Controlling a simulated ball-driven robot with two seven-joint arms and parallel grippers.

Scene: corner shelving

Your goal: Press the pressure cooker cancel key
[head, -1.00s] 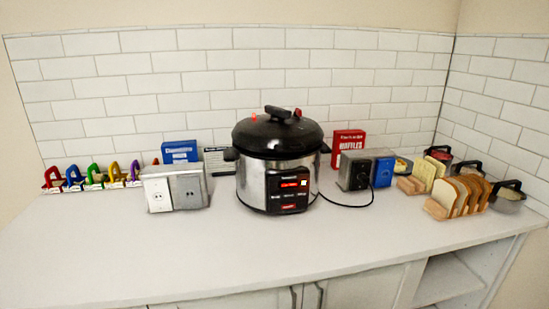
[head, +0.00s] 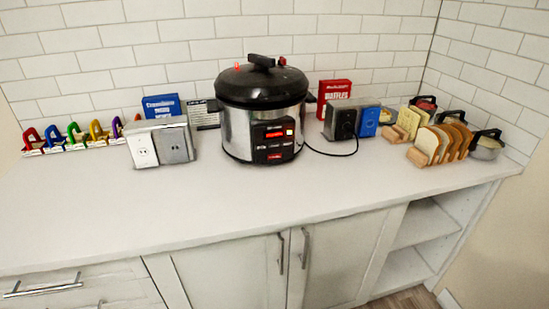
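The pressure cooker (head: 236,131) stands upright on the white counter in the middle of the head view. It has a steel body and a black lid (head: 262,88) with a dark handle on top. Its black control panel (head: 273,141) faces the front and has a lit red display (head: 275,133) and several keys. A small red key (head: 275,156) is at the bottom of the panel; its label is too small to read. Neither of my grippers is in view.
An outlet box (head: 161,145) stands left of the cooker, and another outlet box (head: 345,120) with a black cord stands right. Toast racks (head: 438,145) and small pots (head: 486,146) fill the right end. Colored clips (head: 75,135) line the left. The counter (head: 230,205) in front is clear.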

